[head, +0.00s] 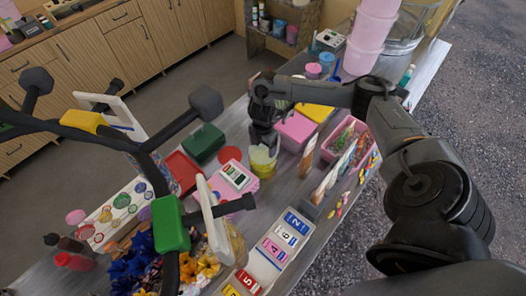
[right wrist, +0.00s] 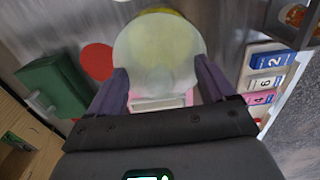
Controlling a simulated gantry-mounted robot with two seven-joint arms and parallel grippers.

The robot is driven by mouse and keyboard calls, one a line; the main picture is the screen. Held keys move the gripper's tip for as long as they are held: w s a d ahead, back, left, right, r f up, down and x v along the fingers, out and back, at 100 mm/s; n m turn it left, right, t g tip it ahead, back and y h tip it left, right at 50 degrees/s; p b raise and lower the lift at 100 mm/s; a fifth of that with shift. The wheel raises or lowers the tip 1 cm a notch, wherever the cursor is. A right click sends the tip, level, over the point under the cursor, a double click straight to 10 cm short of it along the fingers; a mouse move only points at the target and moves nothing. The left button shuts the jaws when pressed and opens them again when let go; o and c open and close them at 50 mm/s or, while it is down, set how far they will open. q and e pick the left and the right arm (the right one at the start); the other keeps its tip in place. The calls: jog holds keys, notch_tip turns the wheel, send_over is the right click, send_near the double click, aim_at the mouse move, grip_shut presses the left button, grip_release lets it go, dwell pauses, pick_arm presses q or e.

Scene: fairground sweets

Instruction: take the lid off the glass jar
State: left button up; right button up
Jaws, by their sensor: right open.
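The glass jar (head: 262,162) stands on the table near the middle of the head view, with yellowish contents or colouring. My right gripper (head: 263,143) is directly above it, pointing down and hiding part of its top. In the right wrist view, a pale round lid (right wrist: 158,60) covers the jar and yellow shows around its far edge. My right gripper's two fingers (right wrist: 160,75) are apart, one on each side of the lid's near part. I cannot tell whether they touch it. My left gripper is not clearly visible.
A green box (head: 203,143) and a flat red disc (head: 230,154) lie left of the jar. A pink box (head: 295,131) stands behind it, and a pink bin (head: 344,140) of sweets to the right. Numbered cards (head: 283,238) lie in front. A dark frame with coloured blocks crosses the left foreground.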

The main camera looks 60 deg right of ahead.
jog(key=shift+f, duration=0.1)
jog(key=c, duration=1.2)
jog(key=shift+f, duration=0.1)
jog(key=shift+c, duration=0.3)
